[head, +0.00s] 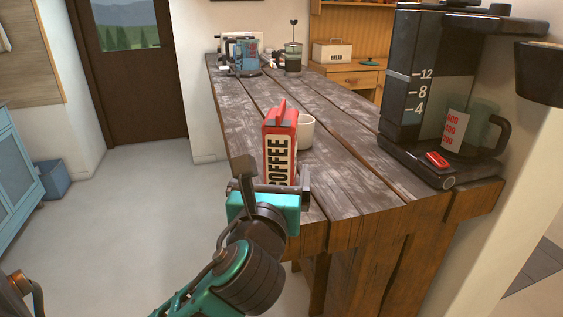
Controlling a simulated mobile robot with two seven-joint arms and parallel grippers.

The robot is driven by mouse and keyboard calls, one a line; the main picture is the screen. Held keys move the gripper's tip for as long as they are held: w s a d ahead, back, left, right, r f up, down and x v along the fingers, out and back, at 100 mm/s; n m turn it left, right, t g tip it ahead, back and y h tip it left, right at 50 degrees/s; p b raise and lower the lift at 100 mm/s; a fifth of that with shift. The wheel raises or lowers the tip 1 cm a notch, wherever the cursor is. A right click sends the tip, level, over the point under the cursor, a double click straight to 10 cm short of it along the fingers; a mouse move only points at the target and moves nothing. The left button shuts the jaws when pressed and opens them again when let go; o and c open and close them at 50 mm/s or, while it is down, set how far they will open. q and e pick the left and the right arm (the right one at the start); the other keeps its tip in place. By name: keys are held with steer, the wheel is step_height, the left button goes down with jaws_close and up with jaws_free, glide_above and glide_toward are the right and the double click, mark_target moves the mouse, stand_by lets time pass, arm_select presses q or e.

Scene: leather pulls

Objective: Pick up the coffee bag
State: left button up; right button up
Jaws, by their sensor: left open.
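The red coffee bag (279,143), with black "COFFEE" lettering on a pale panel, stands upright near the left edge of the wooden counter (345,185). My left gripper (274,177) is open at the near side of the bag. One finger shows to the left of the bag's lower part and the other to its right. The gripper hides the bag's base. I cannot tell whether the fingers reach around the bag or stop short of it.
A white mug (305,132) stands just behind and right of the bag. A large black coffee maker (407,105) with a glass pot fills the counter's right side. A blue kettle (245,57) and a French press (293,57) stand at the far end. The counter's middle is clear.

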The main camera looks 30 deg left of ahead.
arm_select(q)
steer(key=x, duration=0.9)
steer(key=shift+w+a+f+b, duration=0.1)
steer(key=shift+w+f+b, duration=0.1)
steer(key=shift+w+b, duration=0.1)
steer(key=shift+s, duration=0.1)
steer(key=c, duration=1.2)
